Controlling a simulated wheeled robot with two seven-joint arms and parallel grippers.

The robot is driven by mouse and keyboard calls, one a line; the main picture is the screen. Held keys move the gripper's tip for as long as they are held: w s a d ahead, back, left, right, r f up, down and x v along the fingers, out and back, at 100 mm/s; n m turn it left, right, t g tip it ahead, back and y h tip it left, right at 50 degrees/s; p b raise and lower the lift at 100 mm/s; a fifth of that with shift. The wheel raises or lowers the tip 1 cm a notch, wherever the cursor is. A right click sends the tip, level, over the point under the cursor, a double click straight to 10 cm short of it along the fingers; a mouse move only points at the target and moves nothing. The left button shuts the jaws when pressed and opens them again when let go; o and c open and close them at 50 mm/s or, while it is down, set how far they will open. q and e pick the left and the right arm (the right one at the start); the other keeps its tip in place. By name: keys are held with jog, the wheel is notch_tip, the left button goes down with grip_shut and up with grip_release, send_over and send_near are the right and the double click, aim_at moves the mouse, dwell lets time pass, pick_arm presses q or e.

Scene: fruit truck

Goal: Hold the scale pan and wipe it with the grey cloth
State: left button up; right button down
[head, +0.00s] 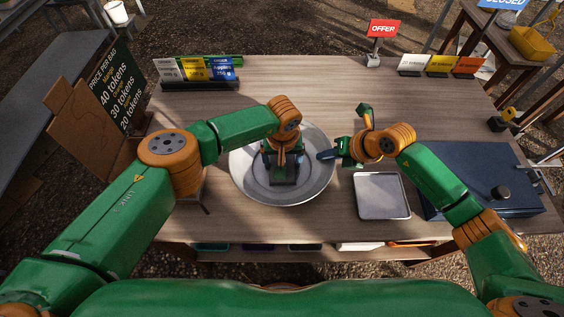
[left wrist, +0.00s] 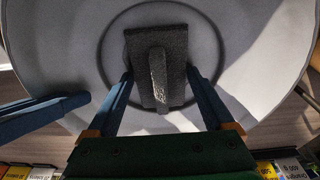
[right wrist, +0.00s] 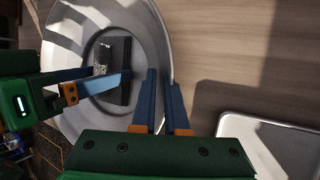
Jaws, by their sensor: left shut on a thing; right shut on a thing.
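The round metal scale pan (head: 241,176) lies on the wooden table, and it fills much of the left wrist view (left wrist: 60,45). The grey cloth (head: 284,179) lies on the pan's middle as a dark, block-like pad with a raised strip; it shows clearly in the left wrist view (left wrist: 141,45). My left gripper (left wrist: 159,72) is shut on the cloth from above, its fingers on either side of it. My right gripper (right wrist: 163,78) is shut on the pan's right rim, one finger inside and one outside. The cloth's underside is hidden.
A silver tray (head: 382,195) lies to the right of the pan, with a dark blue box (head: 470,170) beyond it. A cardboard price sign (head: 100,105) stands at the left edge. Small label cards (head: 197,70) stand at the back left. The table behind the pan is clear.

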pick_arm(q)
jog(key=shift+w+a, duration=0.1)
jog(key=shift+s, duration=0.85)
jog(key=shift+w, duration=0.85)
jog(key=shift+s, duration=0.85)
jog(key=shift+w, duration=0.1)
jog(key=shift+w, duration=0.7)
